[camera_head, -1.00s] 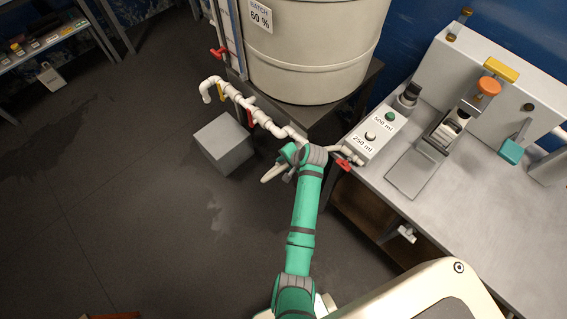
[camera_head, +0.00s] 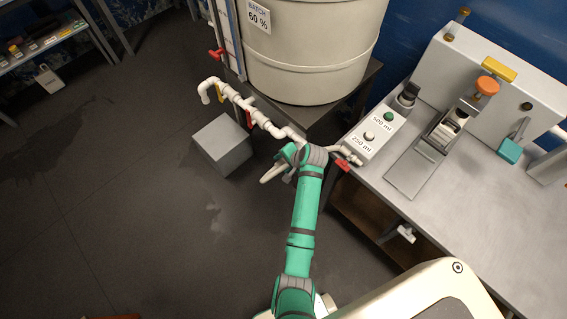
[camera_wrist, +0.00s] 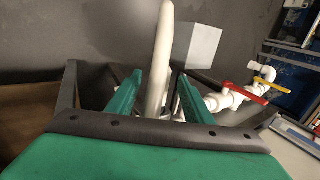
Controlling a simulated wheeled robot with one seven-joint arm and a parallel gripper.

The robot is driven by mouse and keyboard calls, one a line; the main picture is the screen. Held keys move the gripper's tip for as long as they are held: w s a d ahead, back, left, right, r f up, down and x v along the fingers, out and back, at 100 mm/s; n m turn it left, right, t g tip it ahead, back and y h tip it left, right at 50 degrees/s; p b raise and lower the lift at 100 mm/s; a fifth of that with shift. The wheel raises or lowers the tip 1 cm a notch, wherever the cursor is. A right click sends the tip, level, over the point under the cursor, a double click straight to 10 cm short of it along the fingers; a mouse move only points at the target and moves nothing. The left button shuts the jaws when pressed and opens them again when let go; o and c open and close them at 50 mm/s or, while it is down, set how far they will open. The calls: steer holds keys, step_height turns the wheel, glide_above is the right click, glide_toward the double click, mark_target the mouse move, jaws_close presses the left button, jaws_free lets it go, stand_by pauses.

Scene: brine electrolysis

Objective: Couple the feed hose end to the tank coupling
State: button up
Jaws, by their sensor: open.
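The feed hose appears to be the pale tube (camera_wrist: 158,60) that runs up between my fingers in the wrist view; a short piece of it (camera_head: 272,173) shows beside my wrist in the head view. My gripper (camera_wrist: 158,76) is open, with one green finger on each side of the tube, and I see no firm grip. The tank (camera_head: 315,50) is a large cream drum on a dark stand. White pipework (camera_head: 262,120) runs in front of it, also seen in the wrist view (camera_wrist: 218,102); I cannot tell which fitting is the coupling.
A grey block (camera_head: 222,144) stands on the floor left of my gripper. Red (camera_head: 249,118) and yellow (camera_head: 220,90) valve handles stick out from the pipework. A workbench (camera_head: 460,215) with a button box (camera_head: 368,140) is on the right. The floor at left is largely clear.

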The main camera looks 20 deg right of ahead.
steer(key=v, duration=1)
steer(key=shift+s, duration=0.1)
steer(key=s+a+f+n+t+h, duration=0.35)
steer(key=s+a+f+n, duration=0.2)
steer(key=s+a, duration=0.7)
steer(key=s+a+r+n+t, duration=0.3)
steer(key=s+a+r+n, duration=0.1)
steer(key=s+r, duration=0.5)
steer(key=s+a+r+n+t+y, duration=0.1)
steer(key=s+a+r+n+t, duration=0.2)
steer(key=s+a+r, duration=0.4)
step_height(320, 180, up, 4)
steer(key=shift+s+r+n, duration=0.15)
steer(key=shift+s+n, duration=0.6)
steer(key=shift+s, duration=0.1)
steer(key=shift+y, duration=0.25)
